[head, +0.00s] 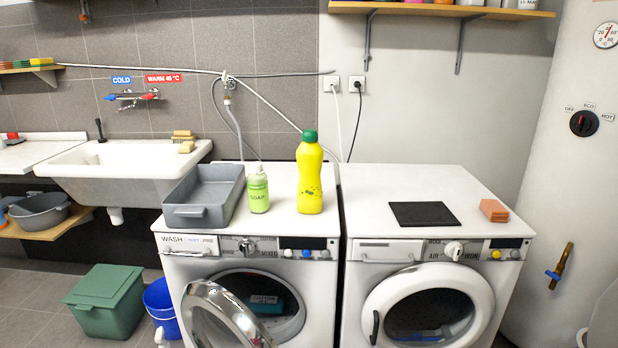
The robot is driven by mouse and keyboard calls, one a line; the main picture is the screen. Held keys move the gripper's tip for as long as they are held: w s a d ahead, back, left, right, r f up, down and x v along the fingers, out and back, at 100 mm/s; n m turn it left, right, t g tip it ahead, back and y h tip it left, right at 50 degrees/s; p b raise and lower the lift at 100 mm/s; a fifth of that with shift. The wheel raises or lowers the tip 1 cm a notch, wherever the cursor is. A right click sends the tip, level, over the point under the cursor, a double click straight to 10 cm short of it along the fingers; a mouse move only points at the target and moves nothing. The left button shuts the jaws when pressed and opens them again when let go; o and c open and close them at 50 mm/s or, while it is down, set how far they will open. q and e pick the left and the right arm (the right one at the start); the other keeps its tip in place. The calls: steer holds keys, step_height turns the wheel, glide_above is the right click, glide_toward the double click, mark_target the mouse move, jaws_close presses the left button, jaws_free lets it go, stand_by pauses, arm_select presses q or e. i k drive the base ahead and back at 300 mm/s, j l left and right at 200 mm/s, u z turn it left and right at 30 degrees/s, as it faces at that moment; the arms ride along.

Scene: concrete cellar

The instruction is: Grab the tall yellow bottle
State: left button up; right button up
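The tall yellow bottle (310,178) with a green cap stands upright on top of the left washing machine, near its right edge. A shorter green soap bottle (258,190) stands to its left, with a gap between them. Neither of my grippers shows in the head view.
A grey tray (188,214) sits left of the soap bottle. The left machine's round door (215,318) hangs open at the front. The right machine's top holds a black mat (423,214) and an orange block (494,210). A wall shelf (440,10) is above.

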mark_target(309, 192)
steer(key=l+u, duration=0.1)
steer(key=u, duration=0.6)
steer(key=i+l+u, duration=0.15)
steer(key=l+u, duration=0.55)
steer(key=i+l, duration=0.05)
steer(key=l, duration=0.1)
